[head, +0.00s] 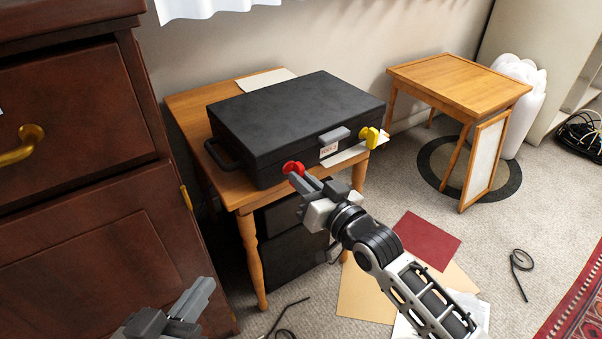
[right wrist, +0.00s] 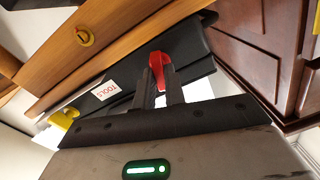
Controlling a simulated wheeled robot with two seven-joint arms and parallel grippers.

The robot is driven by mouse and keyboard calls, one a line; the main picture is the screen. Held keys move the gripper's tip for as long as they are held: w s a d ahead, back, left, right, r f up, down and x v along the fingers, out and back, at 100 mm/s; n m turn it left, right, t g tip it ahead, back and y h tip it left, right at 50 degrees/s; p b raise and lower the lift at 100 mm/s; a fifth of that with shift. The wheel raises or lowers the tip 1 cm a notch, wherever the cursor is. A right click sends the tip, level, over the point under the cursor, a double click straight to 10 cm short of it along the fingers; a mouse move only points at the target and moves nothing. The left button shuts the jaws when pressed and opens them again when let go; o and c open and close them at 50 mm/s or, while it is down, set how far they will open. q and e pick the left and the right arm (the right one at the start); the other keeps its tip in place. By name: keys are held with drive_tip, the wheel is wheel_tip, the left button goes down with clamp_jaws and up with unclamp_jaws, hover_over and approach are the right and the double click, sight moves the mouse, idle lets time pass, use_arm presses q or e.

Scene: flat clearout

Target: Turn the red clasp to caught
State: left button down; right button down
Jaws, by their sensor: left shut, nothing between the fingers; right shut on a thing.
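The black toolbox (head: 295,115) lies closed on a small wooden table, a "TOOLS" label on its front. The red clasp (head: 291,166) is at the front's left end; a yellow clasp (head: 371,137) is at the right end. My right gripper (head: 302,181) is at the red clasp. In the right wrist view the red clasp (right wrist: 158,66) sits between the fingers of my right gripper (right wrist: 160,82), shut on its lever. The fingers partly hide the lever, so I cannot tell its exact turn. My left gripper (head: 197,294) is shut and empty, low in the head view.
A dark wooden dresser (head: 85,150) stands close on the left. The toolbox's grey handle (head: 334,135) lies between the clasps. A second small table (head: 460,82) is at the back right. Papers (head: 428,238) and black cables (head: 521,262) lie on the carpet.

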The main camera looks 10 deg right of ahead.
drive_tip(key=shift+m, duration=0.6)
drive_tip(key=shift+m+p, duration=1.05)
drive_tip(key=shift+m, duration=1.25)
